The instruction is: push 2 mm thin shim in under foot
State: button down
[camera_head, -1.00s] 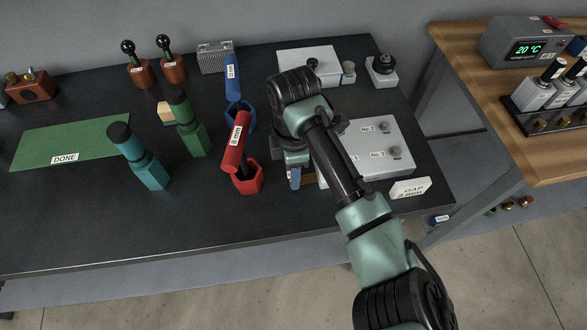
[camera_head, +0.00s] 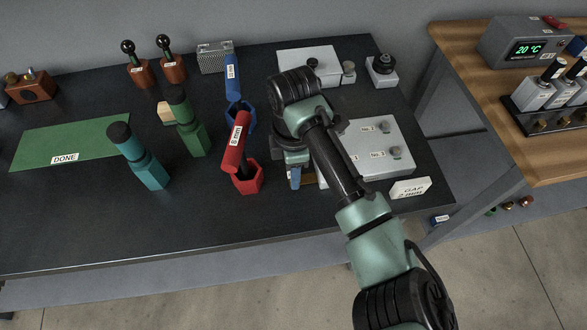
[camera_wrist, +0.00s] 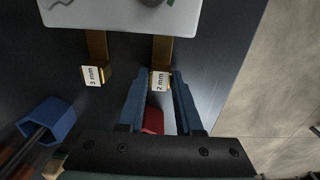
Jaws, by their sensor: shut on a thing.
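The brass 2 mm shim (camera_wrist: 162,52) runs from a labelled end block to the edge of a light grey plate (camera_wrist: 105,14) in the wrist view. Its far end is hidden at or under the plate. My gripper (camera_wrist: 157,84) is shut on the labelled end, one blue finger on each side. A matching 3 mm shim (camera_wrist: 97,48) lies to the left, also reaching the plate edge. In the head view my arm covers most of the gripper and shims; the plate (camera_head: 372,165) shows to the right. I cannot see the foot's underside.
A red hexagonal holder with an 8 mm handle (camera_head: 240,140) stands close left of my gripper. A "GAP 2 mm" card (camera_head: 410,188) stands at the plate's front right. The dark table's front left is clear. A wooden bench (camera_head: 500,165) stands at right.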

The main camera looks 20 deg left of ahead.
aim_at(309, 178)
dwell(0.3)
jog(key=shift+w+d, duration=0.5)
jog(key=shift+d, duration=0.25)
jog(key=shift+w+d, duration=0.5)
jog(key=shift+d, duration=0.2)
jog(key=c, duration=0.6)
grip_release()
jog(key=shift+o, duration=0.2)
jog(key=shift+r, duration=0.15)
notch_tip(309, 178, up, 13)
